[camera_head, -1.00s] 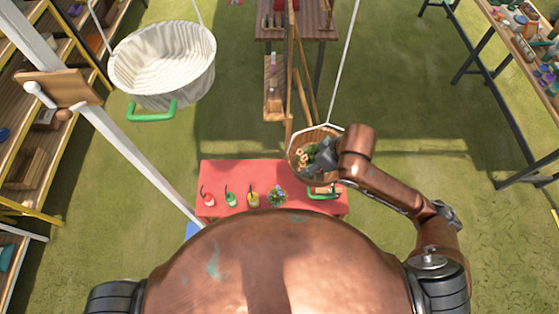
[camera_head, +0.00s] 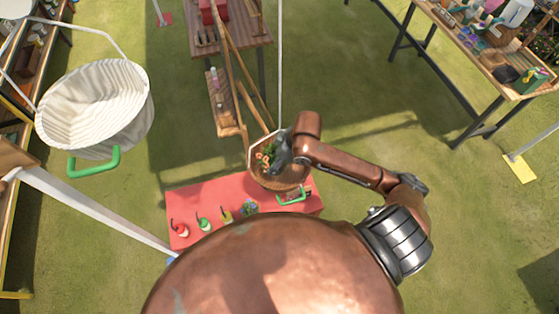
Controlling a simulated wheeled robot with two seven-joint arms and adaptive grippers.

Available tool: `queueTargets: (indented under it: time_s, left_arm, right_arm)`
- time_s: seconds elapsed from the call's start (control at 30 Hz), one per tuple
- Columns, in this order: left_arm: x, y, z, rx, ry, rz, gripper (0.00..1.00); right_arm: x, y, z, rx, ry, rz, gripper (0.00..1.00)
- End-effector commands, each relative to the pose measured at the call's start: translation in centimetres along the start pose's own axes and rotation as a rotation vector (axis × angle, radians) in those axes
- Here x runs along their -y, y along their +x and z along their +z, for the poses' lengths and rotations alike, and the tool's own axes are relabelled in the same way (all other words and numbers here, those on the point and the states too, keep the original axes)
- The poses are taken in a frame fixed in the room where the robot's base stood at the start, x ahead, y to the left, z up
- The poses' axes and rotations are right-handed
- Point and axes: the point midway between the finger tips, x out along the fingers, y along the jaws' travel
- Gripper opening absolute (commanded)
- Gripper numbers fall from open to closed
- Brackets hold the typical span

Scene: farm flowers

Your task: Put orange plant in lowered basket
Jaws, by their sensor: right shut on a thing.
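The orange plant (camera_head: 264,155) has orange blooms and green leaves. My right gripper (camera_head: 277,164) is shut on it, over the brown basket (camera_head: 282,182). The gripper and wrist hide part of the plant, and I cannot tell whether it touches the basket's bottom. The brown basket hangs low on a white cord, at the right end of the red table (camera_head: 213,193), with a green handle at its front. A white basket (camera_head: 100,110) hangs higher at the left, also with a green handle. My left gripper is not in view.
A red, a green and a yellow bottle and a potted blue-flowered plant (camera_head: 249,207) stand on the red table. A white post (camera_head: 95,213) slants at the left. Wooden tables with goods stand at the back and right. Grass between them is open.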

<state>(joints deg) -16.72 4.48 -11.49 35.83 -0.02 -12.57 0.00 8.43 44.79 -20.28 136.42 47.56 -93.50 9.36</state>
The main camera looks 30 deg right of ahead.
Motion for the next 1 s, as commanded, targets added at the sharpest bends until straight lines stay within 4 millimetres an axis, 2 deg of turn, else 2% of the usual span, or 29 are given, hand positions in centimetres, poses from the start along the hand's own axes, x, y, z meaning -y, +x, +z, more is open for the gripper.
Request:
queueTargets:
  time_s: [0.1, 0.37, 0.6, 1.0]
  left_arm:
    - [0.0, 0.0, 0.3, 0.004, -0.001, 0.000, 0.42]
    - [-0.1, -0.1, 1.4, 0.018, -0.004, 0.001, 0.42]
    - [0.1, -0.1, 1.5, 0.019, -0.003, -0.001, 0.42]
    - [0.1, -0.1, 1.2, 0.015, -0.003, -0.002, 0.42]
  right_arm:
    - [-1.1, 1.2, 1.2, -0.001, 0.002, 0.002, 0.28]
    - [-2.0, 2.2, 2.2, -0.004, 0.001, 0.001, 0.28]
    - [-2.5, 4.9, 4.0, -0.003, 0.011, 0.004, 0.28]
    - [-2.5, 5.5, 4.3, -0.004, 0.010, 0.006, 0.28]
